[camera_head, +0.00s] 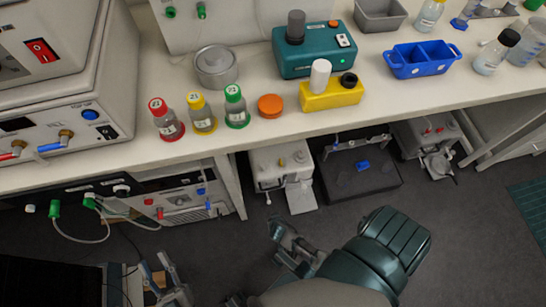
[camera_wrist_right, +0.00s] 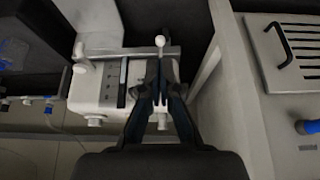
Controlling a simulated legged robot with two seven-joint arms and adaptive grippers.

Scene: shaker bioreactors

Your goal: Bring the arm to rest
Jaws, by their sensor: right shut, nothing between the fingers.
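My left gripper (camera_head: 156,265) is at the bottom left of the head view, over the dark floor, in front of the bench. Its two fingers stand apart, with no held object visible between them. My right gripper (camera_head: 284,240) shows at the lower middle of the head view, beside my dark teal arm links, below the bench edge. In the right wrist view its two dark fingers (camera_wrist_right: 159,85) are together and empty. Behind them in that view is a white device (camera_wrist_right: 112,85); I see no clear contact with it.
The bench top (camera_head: 130,170) carries red, yellow and green capped bottles (camera_head: 203,115), a teal device (camera_head: 313,53), a yellow block (camera_head: 332,95) and a blue tray (camera_head: 421,60). Under it stand a white device (camera_head: 268,165) and a dark box (camera_head: 355,172).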

